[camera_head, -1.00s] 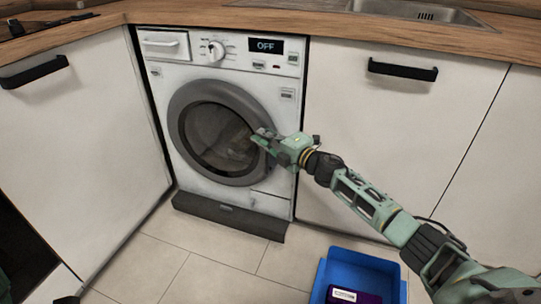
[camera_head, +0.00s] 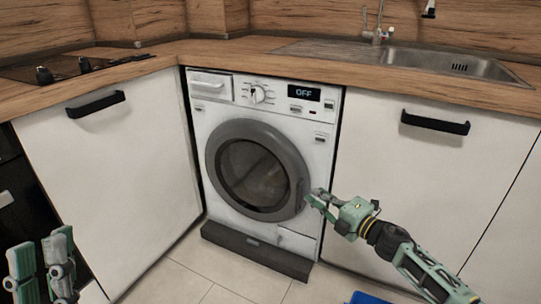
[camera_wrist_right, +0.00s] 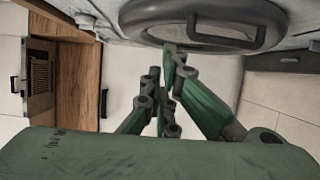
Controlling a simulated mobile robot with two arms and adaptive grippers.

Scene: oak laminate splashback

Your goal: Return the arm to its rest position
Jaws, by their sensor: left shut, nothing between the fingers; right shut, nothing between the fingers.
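My right gripper (camera_head: 318,202) is shut and empty, close to the right rim of the washing machine's round door. Its shut fingers also show in the right wrist view (camera_wrist_right: 162,80), pointing at the machine. The washing machine (camera_head: 215,125) is white and its display reads OFF. Its grey-rimmed door (camera_head: 225,135) is closed, with dark contents faintly visible behind the glass. I cannot tell whether the fingertips touch the door. My left gripper (camera_head: 40,262) is at the lower left, shut and empty, in front of the cabinets.
A wooden counter (camera_head: 230,55) runs above the white cabinets, with a sink (camera_head: 450,65) at the right and a hob (camera_head: 60,68) at the left. The edge of a blue bin (camera_head: 368,298) shows at the bottom. Tiled floor (camera_head: 215,280) lies in front of the machine.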

